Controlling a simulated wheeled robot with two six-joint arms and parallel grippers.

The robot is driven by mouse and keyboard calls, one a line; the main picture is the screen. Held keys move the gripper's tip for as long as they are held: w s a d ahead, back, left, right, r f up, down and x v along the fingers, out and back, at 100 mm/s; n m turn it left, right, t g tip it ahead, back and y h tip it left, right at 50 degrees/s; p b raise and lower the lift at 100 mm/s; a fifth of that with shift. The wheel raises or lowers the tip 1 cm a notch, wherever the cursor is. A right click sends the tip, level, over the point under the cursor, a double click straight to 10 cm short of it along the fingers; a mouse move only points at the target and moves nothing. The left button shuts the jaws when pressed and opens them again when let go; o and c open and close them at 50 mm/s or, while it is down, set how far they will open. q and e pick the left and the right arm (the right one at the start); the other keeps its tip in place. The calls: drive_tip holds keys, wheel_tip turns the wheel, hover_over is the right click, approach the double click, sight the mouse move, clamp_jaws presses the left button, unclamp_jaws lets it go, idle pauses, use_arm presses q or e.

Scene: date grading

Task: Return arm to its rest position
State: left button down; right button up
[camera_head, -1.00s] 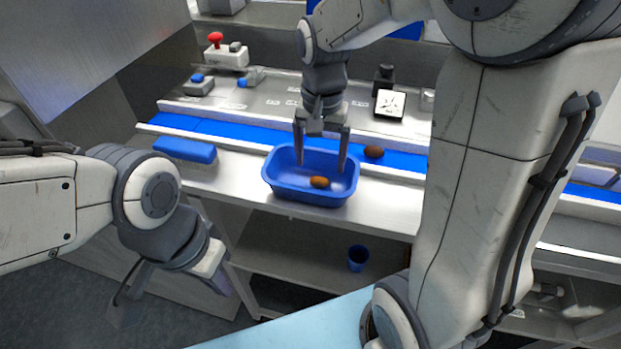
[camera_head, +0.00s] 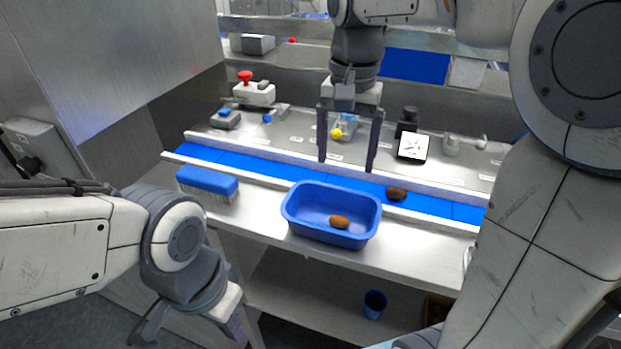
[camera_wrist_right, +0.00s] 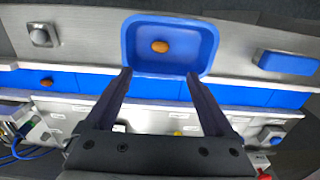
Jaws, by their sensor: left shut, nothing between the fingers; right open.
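My right gripper (camera_head: 347,165) is open and empty above the conveyor, just behind the blue tub (camera_head: 300,229). Its fingers also show in the right wrist view (camera_wrist_right: 158,82), with the tub beyond their tips. One brown date (camera_head: 339,222) lies in the tub, and it shows in the right wrist view too (camera_wrist_right: 160,46). A second, darker date (camera_head: 397,194) lies on the blue belt (camera_head: 435,206) right of the tub. My left gripper (camera_head: 185,335) hangs low at the left, away from the bench, with nothing held.
A blue brush (camera_head: 208,183) lies left of the tub. Behind the belt stand a red-knobbed switch box (camera_head: 253,93), a white-topped black block (camera_head: 413,146) and a yellow-tipped fitting (camera_head: 337,132). A blue cup (camera_head: 374,304) stands on the lower shelf. The bench front has free room.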

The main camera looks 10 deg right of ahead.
drive_tip(key=s+a+f+n+b, duration=0.3)
drive_tip(key=s+a+f+n, duration=0.3)
drive_tip(key=s+f, duration=0.3)
drive_tip(key=s+a+f+n+y+b, duration=0.1)
drive_tip(key=s+a+f+n+b, duration=0.3)
drive_tip(key=f, duration=0.8)
drive_tip(key=s+a+n, duration=0.2)
drive_tip(key=s+n, duration=0.2)
drive_tip(key=s, duration=0.1)
drive_tip(key=shift+a+b, duration=0.3)
